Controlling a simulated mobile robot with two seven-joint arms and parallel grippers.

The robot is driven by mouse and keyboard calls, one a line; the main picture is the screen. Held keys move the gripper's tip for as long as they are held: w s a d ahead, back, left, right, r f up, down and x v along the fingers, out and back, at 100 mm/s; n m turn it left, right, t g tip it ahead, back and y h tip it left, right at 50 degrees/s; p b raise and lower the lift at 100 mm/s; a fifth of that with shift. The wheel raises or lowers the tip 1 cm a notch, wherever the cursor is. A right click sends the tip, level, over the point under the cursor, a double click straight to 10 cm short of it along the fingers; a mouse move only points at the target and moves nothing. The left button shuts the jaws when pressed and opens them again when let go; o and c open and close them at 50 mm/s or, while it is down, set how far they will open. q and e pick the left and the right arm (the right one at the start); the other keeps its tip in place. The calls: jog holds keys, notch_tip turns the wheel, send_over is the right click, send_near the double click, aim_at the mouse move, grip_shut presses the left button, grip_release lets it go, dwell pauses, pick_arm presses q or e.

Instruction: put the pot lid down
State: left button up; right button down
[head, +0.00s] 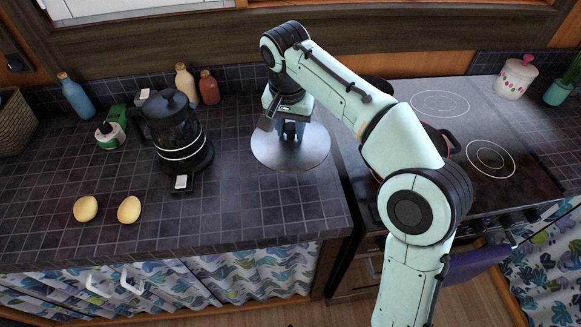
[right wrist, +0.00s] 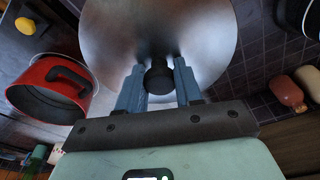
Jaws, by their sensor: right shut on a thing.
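The pot lid (head: 268,150) is a round silver-grey disc over the tiled counter, close to the stove's left edge. In the right wrist view, the lid (right wrist: 112,38) has a black knob (right wrist: 158,82). My right gripper (head: 291,131) is above the lid, with its blue fingers (right wrist: 158,70) shut on the knob from both sides. The lid looks about level; I cannot tell whether it touches the counter. The red pot (right wrist: 38,80) is open on the stove, mostly hidden behind my arm in the head view. My left gripper is not in view.
A black kettle (head: 178,128) stands left of the lid. Two yellow lemon-like things (head: 129,209) lie at the front left. Bottles (head: 209,88) stand along the back. The stove (head: 510,185) is to the right. The counter (head: 265,205) in front of the lid is clear.

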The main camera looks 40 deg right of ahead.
jog(key=shift+w+f+b, duration=0.1)
jog(key=shift+f+b, duration=1.25)
jog(key=shift+f, duration=4.8)
jog(key=shift+f, duration=0.2)
jog(key=c, duration=0.8)
grip_release()
jog(key=shift+o, duration=0.2)
jog(key=shift+r, duration=0.15)
jog(key=r+p, duration=0.1)
jog(key=r, duration=0.3)
jog(key=a+r+p, duration=0.1)
jog(key=r, duration=0.3)
jog(key=s+r+p, duration=0.1)
jog(key=r, duration=0.3)
jog(key=shift+a, duration=0.15)
